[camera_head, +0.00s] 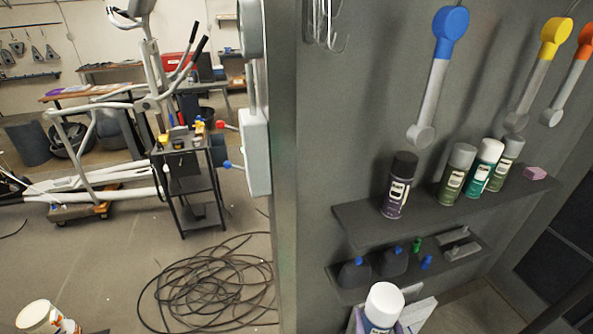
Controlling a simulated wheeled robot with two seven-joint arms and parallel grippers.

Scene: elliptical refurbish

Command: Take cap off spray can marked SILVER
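Several spray cans stand upright on the upper shelf (440,214) of a dark panel, all with caps on. The leftmost is a dark purple can (396,203) with a black cap. To its right are a green can with a grey cap (462,156), a teal can with a white cap (491,150), and another green can with a grey cap (509,148). The labels are too small to read, so I cannot tell which says SILVER.
A pink block (535,173) lies at the shelf's right end. A lower shelf (350,295) holds dark bottles with blue caps. Long-handled tools (436,85) hang above. To the left are a black cart (190,180), an elliptical machine, and coiled cable (215,285) on the floor.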

